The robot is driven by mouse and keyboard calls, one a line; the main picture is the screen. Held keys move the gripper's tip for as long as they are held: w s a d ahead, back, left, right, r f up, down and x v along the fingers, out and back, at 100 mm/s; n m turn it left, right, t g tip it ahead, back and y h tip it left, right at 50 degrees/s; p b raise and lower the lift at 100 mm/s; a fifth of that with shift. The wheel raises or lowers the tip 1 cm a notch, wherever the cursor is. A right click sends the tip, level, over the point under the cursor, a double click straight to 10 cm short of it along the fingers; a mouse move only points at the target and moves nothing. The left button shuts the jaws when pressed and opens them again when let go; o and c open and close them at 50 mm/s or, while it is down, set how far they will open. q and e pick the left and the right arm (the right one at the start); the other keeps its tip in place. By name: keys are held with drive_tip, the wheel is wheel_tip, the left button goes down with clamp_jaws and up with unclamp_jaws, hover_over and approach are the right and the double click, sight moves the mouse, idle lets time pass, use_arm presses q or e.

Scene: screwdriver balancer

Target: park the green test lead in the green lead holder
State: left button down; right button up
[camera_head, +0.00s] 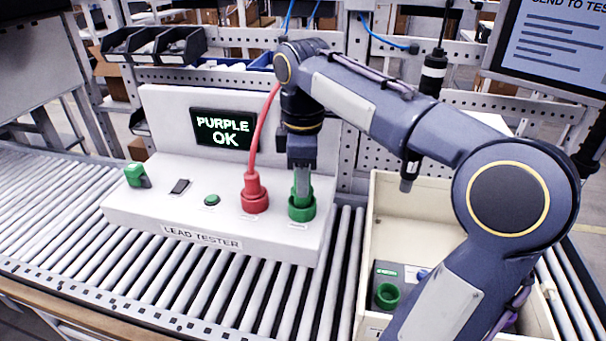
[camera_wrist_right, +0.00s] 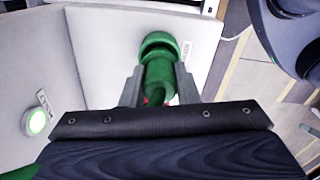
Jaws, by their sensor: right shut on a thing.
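The green lead holder (camera_head: 301,211) is a round green cup at the right front of the white lead tester (camera_head: 135,212). My right gripper (camera_head: 301,183) points down just above this cup and is shut on the green test lead (camera_head: 301,187). In the right wrist view the green lead (camera_wrist_right: 159,80) sits between the two fingers, in line with the green cup (camera_wrist_right: 160,46). The lead's lower end is at or inside the cup; how deep it sits is hidden. My left gripper is not in view.
A red lead (camera_head: 254,190) stands in a red cup just left. The tester's screen (camera_head: 223,128) reads "PURPLE OK". A cream tote (camera_head: 412,190) at right holds a dark block with a green ring (camera_head: 387,295). Rollers (camera_head: 215,285) lie bare in front.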

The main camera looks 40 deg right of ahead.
drive_tip(key=shift+f+b, duration=0.6)
drive_tip(key=shift+f, duration=0.4)
drive_tip(key=o, duration=1.1)
wheel_tip(320, 180, up, 8)
drive_tip(key=shift+f+p, duration=0.1)
drive_tip(key=shift+p, duration=0.45)
